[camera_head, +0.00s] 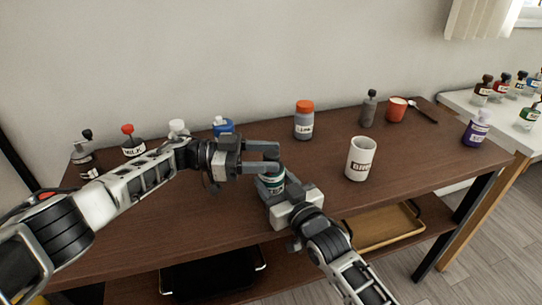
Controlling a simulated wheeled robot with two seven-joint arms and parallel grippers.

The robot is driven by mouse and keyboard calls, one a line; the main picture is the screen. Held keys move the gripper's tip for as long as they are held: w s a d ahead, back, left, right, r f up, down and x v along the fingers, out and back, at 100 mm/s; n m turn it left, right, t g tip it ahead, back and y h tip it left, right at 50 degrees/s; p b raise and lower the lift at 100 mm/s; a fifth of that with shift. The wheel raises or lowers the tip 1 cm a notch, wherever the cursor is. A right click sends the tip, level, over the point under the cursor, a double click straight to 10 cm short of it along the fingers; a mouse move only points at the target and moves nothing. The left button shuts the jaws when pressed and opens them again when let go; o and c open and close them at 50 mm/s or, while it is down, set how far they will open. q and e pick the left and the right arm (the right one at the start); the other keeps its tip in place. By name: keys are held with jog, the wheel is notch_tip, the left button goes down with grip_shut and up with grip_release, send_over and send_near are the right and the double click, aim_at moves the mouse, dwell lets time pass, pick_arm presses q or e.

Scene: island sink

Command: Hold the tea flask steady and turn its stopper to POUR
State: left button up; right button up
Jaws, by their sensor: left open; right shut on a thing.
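A flask with a green band and a white label (276,175), which I take for the tea flask, stands near the front middle of the brown table. My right gripper (271,187) is shut on its body from the front. My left gripper (270,157) is open at the height of the flask's top, reaching in from the left. Its fingers hide the stopper, so I cannot see the stopper's setting or whether the fingers touch it.
A white mug (360,159) stands to the right. An orange-capped jar (304,122), a grey bottle (369,110) and a red cup (396,109) stand behind. Several containers, including one with a blue lid (223,126), line the back left.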

pick_arm(q)
jog(key=a, duration=1)
jog(key=shift+w+a, duration=0.15)
jog(key=shift+a, duration=0.25)
